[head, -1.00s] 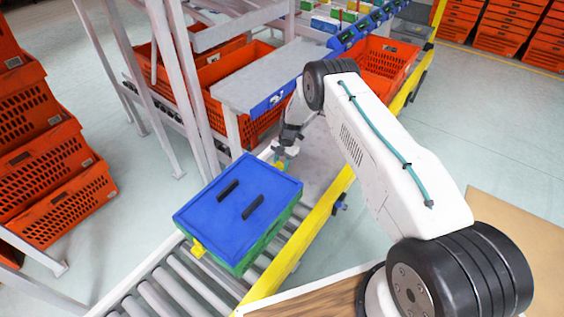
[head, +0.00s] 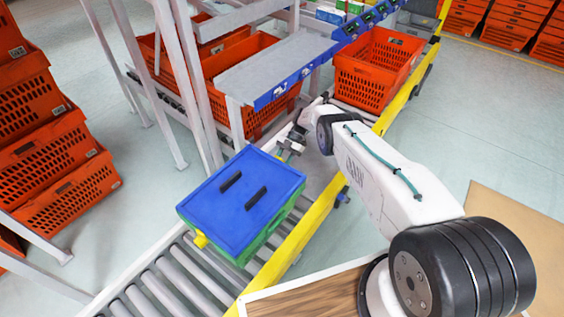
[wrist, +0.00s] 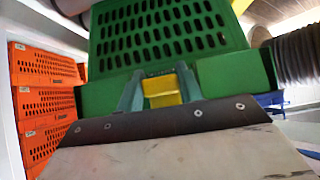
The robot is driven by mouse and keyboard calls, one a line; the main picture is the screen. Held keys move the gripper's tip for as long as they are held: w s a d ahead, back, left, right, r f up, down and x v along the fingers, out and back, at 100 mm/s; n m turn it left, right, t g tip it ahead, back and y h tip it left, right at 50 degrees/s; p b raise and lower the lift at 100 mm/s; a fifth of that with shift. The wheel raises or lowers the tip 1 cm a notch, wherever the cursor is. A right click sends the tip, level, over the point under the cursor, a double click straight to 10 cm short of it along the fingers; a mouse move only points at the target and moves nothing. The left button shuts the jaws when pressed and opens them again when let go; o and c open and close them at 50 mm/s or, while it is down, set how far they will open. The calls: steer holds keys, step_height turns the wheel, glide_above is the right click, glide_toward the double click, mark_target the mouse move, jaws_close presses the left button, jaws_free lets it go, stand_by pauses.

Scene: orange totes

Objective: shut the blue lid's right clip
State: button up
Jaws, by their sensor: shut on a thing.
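The blue lid (head: 243,200) lies on the green crate (head: 262,243), which stands on the roller conveyor. The lid has two black handles on top. One yellow clip (head: 201,240) shows at the crate's near left end. My gripper (head: 287,152) is at the far end of the crate, low beside the lid's edge. In the wrist view its two teal fingers (wrist: 160,88) are shut on the other yellow clip (wrist: 163,92), in front of the green crate's perforated wall (wrist: 160,35). That clip is hidden in the head view, and its angle is unclear.
The roller conveyor (head: 160,290) runs under the crate, with a yellow rail (head: 305,235) on its right. A grey shelf (head: 275,70) stands close behind my gripper. Orange totes stand behind (head: 375,75) and in a stack at left (head: 60,190).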

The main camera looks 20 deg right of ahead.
stand_by(0.4)
steer(key=o, duration=1)
